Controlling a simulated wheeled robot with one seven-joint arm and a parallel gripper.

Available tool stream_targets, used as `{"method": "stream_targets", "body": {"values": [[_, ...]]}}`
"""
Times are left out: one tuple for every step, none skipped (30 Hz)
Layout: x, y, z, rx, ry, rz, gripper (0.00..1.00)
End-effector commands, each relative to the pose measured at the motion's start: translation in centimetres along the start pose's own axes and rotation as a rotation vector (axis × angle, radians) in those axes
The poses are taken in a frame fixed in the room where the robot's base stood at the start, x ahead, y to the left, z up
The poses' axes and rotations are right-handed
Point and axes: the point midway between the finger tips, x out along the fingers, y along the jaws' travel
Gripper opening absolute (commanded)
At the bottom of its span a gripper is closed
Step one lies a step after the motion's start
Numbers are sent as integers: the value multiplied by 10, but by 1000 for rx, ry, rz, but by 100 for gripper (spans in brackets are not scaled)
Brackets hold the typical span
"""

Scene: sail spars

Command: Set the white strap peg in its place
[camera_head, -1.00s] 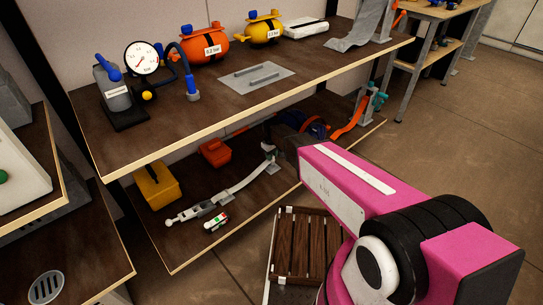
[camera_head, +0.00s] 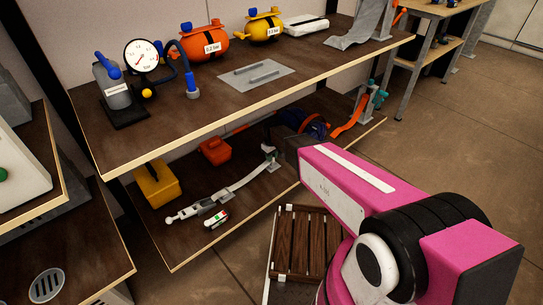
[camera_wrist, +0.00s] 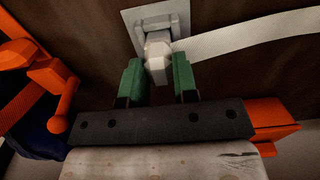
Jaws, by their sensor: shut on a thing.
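In the wrist view, my gripper (camera_wrist: 158,74) has its green fingers closed around the pale, faceted white strap peg (camera_wrist: 158,62). The white strap (camera_wrist: 250,36) runs off to the right from beside the peg. A grey-white bracket (camera_wrist: 142,22) on a square plate stands right beyond the peg. The peg's tip overlaps the bracket, and I cannot tell whether it is in it. In the head view, the white strap (camera_head: 245,178) lies along the lower shelf up to a small grey post (camera_head: 270,153). My arm hides the fingers there.
An orange clamp (camera_wrist: 45,72) stands left of my fingers in the wrist view. The lower shelf (camera_head: 185,243) also holds a yellow box (camera_head: 158,186), a red box (camera_head: 215,151) and an orange strap (camera_head: 350,122). The upper shelf (camera_head: 200,135) hangs above. A wooden crate (camera_head: 305,210) stands below.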

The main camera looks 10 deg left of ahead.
Motion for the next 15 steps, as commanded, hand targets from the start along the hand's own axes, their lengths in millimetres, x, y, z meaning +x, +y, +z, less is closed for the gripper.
{"method": "stream_targets", "body": {"values": [[2,0,0,0,0,0,4],[2,0,0,0,0,0,4],[4,0,0,0,0,0,4],[4,0,0,0,0,0,4],[5,0,0,0,0,0,4],[6,0,0,0,0,0,4],[7,0,0,0,0,0,4],[8,0,0,0,0,0,4],[9,0,0,0,0,0,4],[9,0,0,0,0,0,4],[10,0,0,0,0,0,4],[10,0,0,0,0,0,4],[10,0,0,0,0,0,4],[10,0,0,0,0,0,4],[10,0,0,0,0,0,4]]}}
